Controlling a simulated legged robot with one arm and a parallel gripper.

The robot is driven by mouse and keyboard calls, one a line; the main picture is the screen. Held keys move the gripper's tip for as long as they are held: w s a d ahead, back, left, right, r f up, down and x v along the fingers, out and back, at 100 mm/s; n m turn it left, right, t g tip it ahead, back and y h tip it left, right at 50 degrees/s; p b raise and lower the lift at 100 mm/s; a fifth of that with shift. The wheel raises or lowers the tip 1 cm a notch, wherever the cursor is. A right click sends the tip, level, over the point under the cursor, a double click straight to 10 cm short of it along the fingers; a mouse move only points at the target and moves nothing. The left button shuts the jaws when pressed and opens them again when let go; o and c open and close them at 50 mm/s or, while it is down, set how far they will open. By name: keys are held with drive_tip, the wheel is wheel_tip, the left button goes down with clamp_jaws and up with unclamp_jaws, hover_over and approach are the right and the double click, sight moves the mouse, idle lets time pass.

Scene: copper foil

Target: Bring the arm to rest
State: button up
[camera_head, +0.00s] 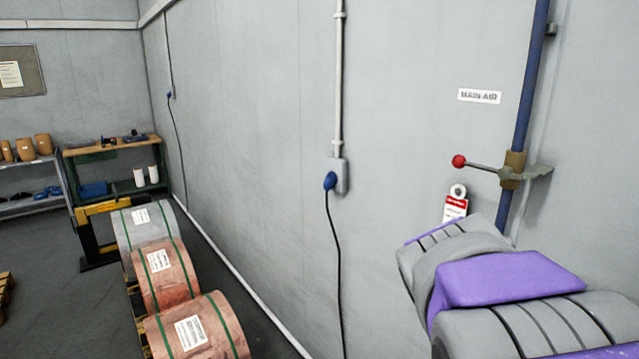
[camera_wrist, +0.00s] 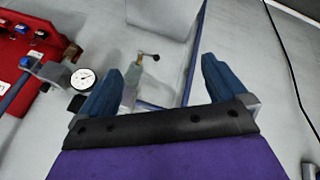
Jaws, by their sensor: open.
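My arm, grey with purple covers, fills the lower right of the head view. Its gripper end cannot be made out there. In the wrist view my gripper (camera_wrist: 160,90) shows two blue fingers spread wide apart with nothing between them. Beyond the fingers is a valve (camera_wrist: 138,80) with a lever and dark knob on a blue pipe. In the head view the valve (camera_head: 512,170) has a lever with a red ball (camera_head: 458,161), pointing left from the blue pipe (camera_head: 531,75). A red and white tag (camera_head: 455,208) hangs below the lever.
A blue plug (camera_head: 330,181) with a black cable is on the wall. The wrist view shows a red panel (camera_wrist: 30,50) and a gauge (camera_wrist: 83,79).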

drive_tip(key=s+a+f+n+g+y, duration=0.1)
drive_tip(key=s+a+f, duration=0.4)
drive_tip(key=s, duration=0.6)
drive_tip(key=s+a+f+n+g+y, duration=0.2)
drive_tip(key=s+a+f+n+y, duration=0.2)
drive_tip(key=s+a, duration=0.3)
drive_tip(key=s+f, duration=0.1)
drive_tip(key=s, duration=0.4)
drive_tip(key=shift+s+f+n+y, duration=0.15)
drive_tip(key=shift+f+n+y, duration=0.1)
drive_tip(key=shift+n+y, duration=0.05)
drive_tip(key=shift+d, duration=0.1)
